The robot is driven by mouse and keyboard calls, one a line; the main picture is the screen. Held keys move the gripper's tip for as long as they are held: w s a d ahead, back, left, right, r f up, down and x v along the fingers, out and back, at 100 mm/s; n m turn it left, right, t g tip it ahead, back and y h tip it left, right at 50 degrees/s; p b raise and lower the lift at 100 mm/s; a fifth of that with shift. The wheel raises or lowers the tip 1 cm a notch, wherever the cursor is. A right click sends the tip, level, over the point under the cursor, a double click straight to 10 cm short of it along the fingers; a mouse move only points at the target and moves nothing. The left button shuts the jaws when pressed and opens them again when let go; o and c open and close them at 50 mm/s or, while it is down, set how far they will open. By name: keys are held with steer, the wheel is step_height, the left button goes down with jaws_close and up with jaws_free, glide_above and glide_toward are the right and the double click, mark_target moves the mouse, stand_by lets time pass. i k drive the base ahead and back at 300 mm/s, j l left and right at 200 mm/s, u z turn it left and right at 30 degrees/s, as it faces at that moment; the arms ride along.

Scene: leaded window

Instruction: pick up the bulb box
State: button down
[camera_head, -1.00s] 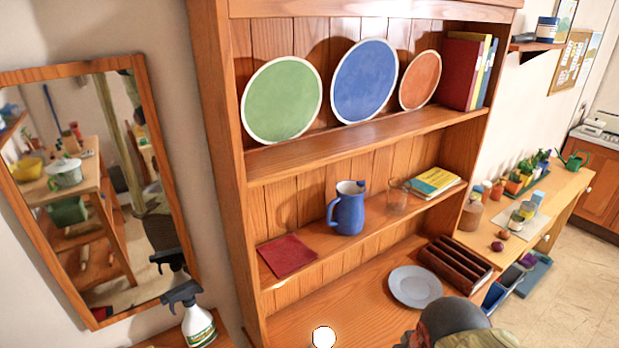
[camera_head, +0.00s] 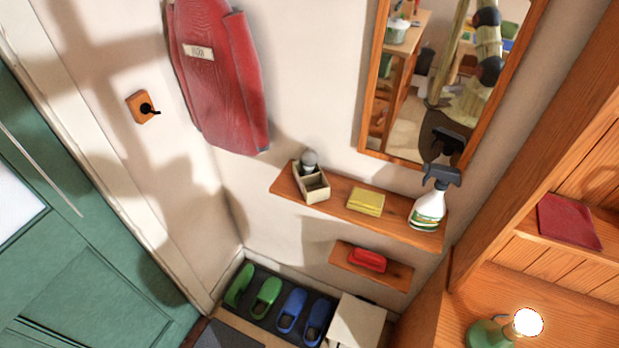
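A small open cream box (camera_head: 313,187) sits at the left end of the upper wooden wall shelf. A grey round-topped thing (camera_head: 309,158) stands in or behind its back end; I cannot tell which. This may be the bulb box, but no label is readable. My gripper is not directly in view. Part of my arm shows only as a reflection in the mirror.
The upper shelf (camera_head: 385,222) also holds a yellow cloth or sponge (camera_head: 366,201) and a spray bottle (camera_head: 430,200). A red brush-like thing (camera_head: 368,260) lies on the lower shelf. A glowing lamp (camera_head: 528,322) stands in the cabinet. Slippers (camera_head: 291,310) line the floor.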

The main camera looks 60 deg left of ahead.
mark_target(315, 188)
steer(key=u, duration=2.15)
steer(key=i+j, duration=0.8)
